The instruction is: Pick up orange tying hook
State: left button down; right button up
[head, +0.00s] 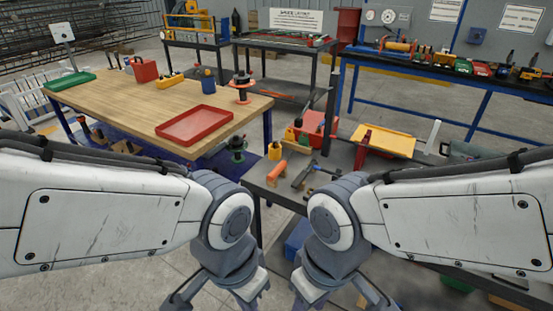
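A small orange-handled piece (277,172) lies near the front left of the grey cart top (258,183). It looks like the orange tying hook, but its hook end is too small to make out. A dark tool (304,175) lies just to its right. My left gripper (218,301) and my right gripper (340,301) hang at the bottom of the head view, in front of the cart and apart from the orange piece. The fingertips of both are cut off by the frame edge, so their opening is hidden. I see nothing held.
A wooden table (140,108) with a red tray (195,125) stands at left. A blue-framed bench (440,72) with tools stands behind at right.

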aim_at(278, 171)
jog(key=z, duration=0.4)
jog(key=i, duration=1)
jog(key=u, duration=0.05)
